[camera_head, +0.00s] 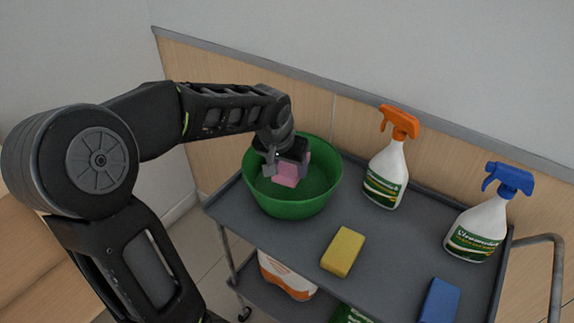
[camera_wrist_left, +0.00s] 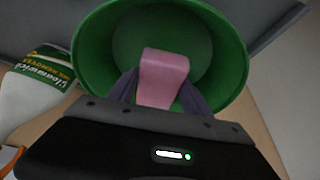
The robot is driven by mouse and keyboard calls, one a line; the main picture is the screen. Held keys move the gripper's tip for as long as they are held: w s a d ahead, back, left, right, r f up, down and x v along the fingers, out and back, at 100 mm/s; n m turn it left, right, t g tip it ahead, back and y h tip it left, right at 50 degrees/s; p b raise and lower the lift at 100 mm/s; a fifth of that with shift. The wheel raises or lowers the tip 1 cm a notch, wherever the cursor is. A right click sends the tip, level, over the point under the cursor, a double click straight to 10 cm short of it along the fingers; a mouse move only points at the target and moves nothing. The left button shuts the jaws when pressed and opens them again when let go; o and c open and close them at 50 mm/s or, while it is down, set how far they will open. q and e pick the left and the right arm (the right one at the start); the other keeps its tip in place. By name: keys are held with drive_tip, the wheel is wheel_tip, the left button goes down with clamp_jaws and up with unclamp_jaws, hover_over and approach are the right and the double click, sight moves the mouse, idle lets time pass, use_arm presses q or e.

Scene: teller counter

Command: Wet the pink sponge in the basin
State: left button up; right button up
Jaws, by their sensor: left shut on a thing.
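The pink sponge (camera_head: 287,178) is between the fingers of my left gripper (camera_head: 284,170), in the opening of the green basin (camera_head: 293,207). My left gripper points down into the basin and is shut on the sponge. In the left wrist view the sponge (camera_wrist_left: 162,78) shows between the two fingers, with the round green basin (camera_wrist_left: 90,48) behind it. I cannot tell whether the sponge touches the basin's bottom or any water. The basin stands on the left end of the grey cart top (camera_head: 300,234). My right gripper is not in view.
An orange-topped spray bottle (camera_head: 386,176) stands right of the basin, and a blue-topped one (camera_head: 478,228) farther right. A yellow sponge (camera_head: 343,252) and a blue sponge (camera_head: 439,301) lie on the cart top. A wood-panelled wall (camera_head: 353,118) is close behind.

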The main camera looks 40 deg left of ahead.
sight(286, 170)
use_arm(q)
drive_tip(key=shift+f+b, duration=0.9)
drive_tip(key=shift+f, duration=0.65)
drive_tip(key=shift+r, duration=0.1)
drive_tip(key=shift+r+p, duration=3.55)
drive_tip(key=shift+r, duration=1.3)
wheel_tip(286, 170, up, 4)
drive_tip(key=p, duration=0.2)
drive_tip(key=shift+p, duration=0.35)
